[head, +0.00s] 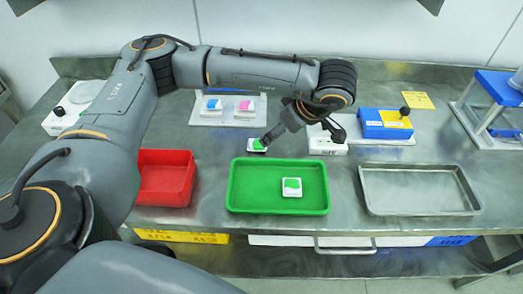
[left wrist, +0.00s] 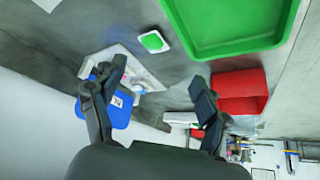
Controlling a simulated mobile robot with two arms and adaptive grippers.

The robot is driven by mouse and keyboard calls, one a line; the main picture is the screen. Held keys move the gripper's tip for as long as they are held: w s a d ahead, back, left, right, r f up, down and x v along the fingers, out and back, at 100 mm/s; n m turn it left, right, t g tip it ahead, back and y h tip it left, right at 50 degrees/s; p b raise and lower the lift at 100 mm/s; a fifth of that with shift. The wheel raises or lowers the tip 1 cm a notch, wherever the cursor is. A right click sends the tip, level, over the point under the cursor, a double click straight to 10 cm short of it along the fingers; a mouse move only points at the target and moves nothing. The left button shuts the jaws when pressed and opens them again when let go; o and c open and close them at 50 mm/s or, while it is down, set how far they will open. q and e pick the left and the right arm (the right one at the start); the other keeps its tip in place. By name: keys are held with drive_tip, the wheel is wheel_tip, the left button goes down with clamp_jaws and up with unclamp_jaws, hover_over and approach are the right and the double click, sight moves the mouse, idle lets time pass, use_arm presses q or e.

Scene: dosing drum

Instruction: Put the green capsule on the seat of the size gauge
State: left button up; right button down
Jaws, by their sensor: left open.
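A white capsule with a green top (head: 257,146) lies on the steel table just behind the green tray; it also shows in the left wrist view (left wrist: 153,41), beyond my fingertips. A second green-marked capsule (head: 291,187) lies inside the green tray. The low white block with dark lettering (head: 327,149), seemingly the size gauge, is right of the first capsule; my finger partly hides it and its seat is unclear. My left gripper (head: 302,136) is open and empty above the table; its spread fingers show in the left wrist view (left wrist: 151,78). My right gripper is not visible.
The green tray (head: 235,205) stands between a red bin (head: 165,178) and an empty metal tray (head: 420,208). Behind are a white stand (head: 228,122) with blue and pink capsules and a blue-yellow box (head: 385,125). A blue-topped frame (head: 495,88) stands far right.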

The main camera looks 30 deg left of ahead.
use_arm(q)
drive_tip(key=b, duration=0.2)
approach(259, 144)
drive_tip(key=x, duration=0.3)
drive_tip(key=shift+s+a+f, duration=0.1)
drive_tip(key=shift+s+f, duration=0.1)
drive_tip(key=shift+s, duration=0.2)
drive_tip(key=shift+w+b+x, duration=0.2)
drive_tip(key=shift+b+x, duration=0.05)
drive_tip(key=shift+x, duration=1.1)
drive_tip(key=shift+w+b+x, duration=0.2)
drive_tip(key=shift+w+x, duration=0.05)
drive_tip(key=shift+x, duration=1.15)
drive_tip(key=shift+r, duration=0.1)
drive_tip(key=c, duration=1)
drive_tip(key=shift+c, duration=0.2)
